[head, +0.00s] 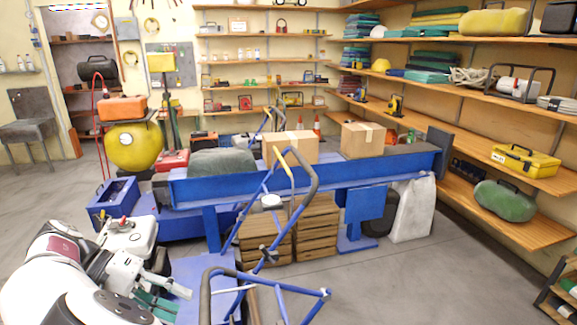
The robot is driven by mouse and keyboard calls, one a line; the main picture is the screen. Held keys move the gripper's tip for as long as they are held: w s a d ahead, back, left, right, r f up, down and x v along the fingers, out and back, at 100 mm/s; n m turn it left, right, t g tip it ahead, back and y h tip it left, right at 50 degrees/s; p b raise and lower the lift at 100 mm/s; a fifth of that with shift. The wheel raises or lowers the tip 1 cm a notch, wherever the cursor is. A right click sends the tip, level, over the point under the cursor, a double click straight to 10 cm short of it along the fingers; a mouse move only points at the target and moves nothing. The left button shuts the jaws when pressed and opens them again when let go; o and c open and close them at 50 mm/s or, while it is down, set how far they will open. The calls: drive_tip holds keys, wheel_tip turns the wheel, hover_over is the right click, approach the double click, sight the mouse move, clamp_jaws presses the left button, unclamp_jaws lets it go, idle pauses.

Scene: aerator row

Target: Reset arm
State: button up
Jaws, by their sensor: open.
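My white arm reaches in from the lower left corner of the head view. A white and grey engine unit (128,238) stands just behind the gripper.
Blue tubular handles (267,190) rise right of my gripper. Behind stands a long blue bench (340,174) with cardboard boxes (290,148). Wooden crates (315,230) sit below it. Shelves (500,106) line the right wall. Grey floor (440,285) is clear at lower right.

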drive_tip(key=w+d+r+m+g+y, duration=0.1)
drive_tip(key=w+d+r+y, duration=0.15)
drive_tip(key=d+r, duration=0.3)
drive_tip(key=w+d+r+g+y, duration=0.2)
drive_tip(key=w+d+r, duration=0.25)
drive_tip(key=d, duration=0.25)
drive_tip(key=s+d+r+m+y+p, duration=0.1)
drive_tip(key=s+d+r+y, duration=0.2)
drive_tip(key=d+r, duration=0.5)
drive_tip(key=s+d+r+y+p, duration=0.1)
drive_tip(key=s+d+r+y, duration=0.3)
drive_tip(key=d, duration=0.8)
drive_tip(key=s+d+t, duration=0.3)
drive_tip(key=s+d, duration=0.2)
drive_tip(key=s, duration=0.4)
drive_tip(key=s+d+t+p, duration=0.1)
drive_tip(key=s+d+t, duration=0.2)
drive_tip(key=s+d, duration=0.3)
drive_tip(key=s+h, duration=0.1)
drive_tip(key=s, duration=0.2)
drive_tip(key=shift+s+d+f, duration=0.15)
drive_tip(key=shift+s, duration=0.2)
drive_tip(key=shift+f, duration=0.1)
